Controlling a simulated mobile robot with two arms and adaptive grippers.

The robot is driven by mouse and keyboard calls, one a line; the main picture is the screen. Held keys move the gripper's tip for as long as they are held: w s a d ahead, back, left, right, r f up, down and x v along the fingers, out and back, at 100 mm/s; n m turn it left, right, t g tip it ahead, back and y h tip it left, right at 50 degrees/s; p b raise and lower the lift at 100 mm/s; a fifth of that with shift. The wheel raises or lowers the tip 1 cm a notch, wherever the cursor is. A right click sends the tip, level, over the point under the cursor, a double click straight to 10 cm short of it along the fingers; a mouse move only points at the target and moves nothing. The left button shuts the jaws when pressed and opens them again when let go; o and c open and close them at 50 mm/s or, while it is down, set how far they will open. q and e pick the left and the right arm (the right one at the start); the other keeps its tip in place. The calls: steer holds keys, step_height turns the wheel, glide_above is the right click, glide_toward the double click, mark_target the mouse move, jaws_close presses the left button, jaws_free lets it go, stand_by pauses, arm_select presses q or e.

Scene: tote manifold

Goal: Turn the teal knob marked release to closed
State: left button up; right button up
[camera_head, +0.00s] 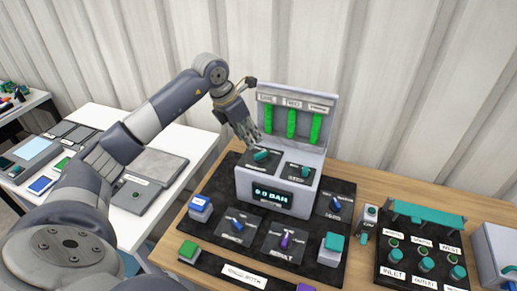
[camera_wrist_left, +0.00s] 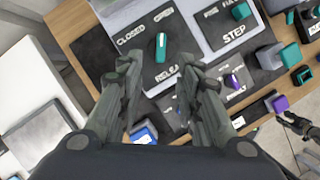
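The teal release knob (camera_head: 261,155) sits on a dark plate on the sloped face of a grey console. In the left wrist view the knob (camera_wrist_left: 161,47) points up toward the OPEN label, with CLOSED to its left and a partly hidden RELEASE label below. My left gripper (camera_head: 250,136) is above and just behind the knob in the head view. In the left wrist view its fingers (camera_wrist_left: 161,66) are spread, with the knob showing between and beyond the tips; contact is not visible. My right gripper (camera_wrist_left: 296,126) seems to show at the right edge, small and unclear.
A teal STEP knob (camera_head: 294,170) is close to the right of the release knob. A raised panel with green gauges (camera_head: 291,123) stands behind. Blue (camera_head: 236,224) and purple (camera_head: 286,240) knobs lie in front. A teal-handled manifold (camera_head: 428,214) is at the right.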

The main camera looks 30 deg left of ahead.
mark_target(259, 153)
arm_select(q)
steer(key=p+x, duration=0.2)
steer(key=x, duration=0.7)
steer(key=shift+d+p, duration=0.1)
steer(key=shift+p, duration=0.25)
jaws_close()
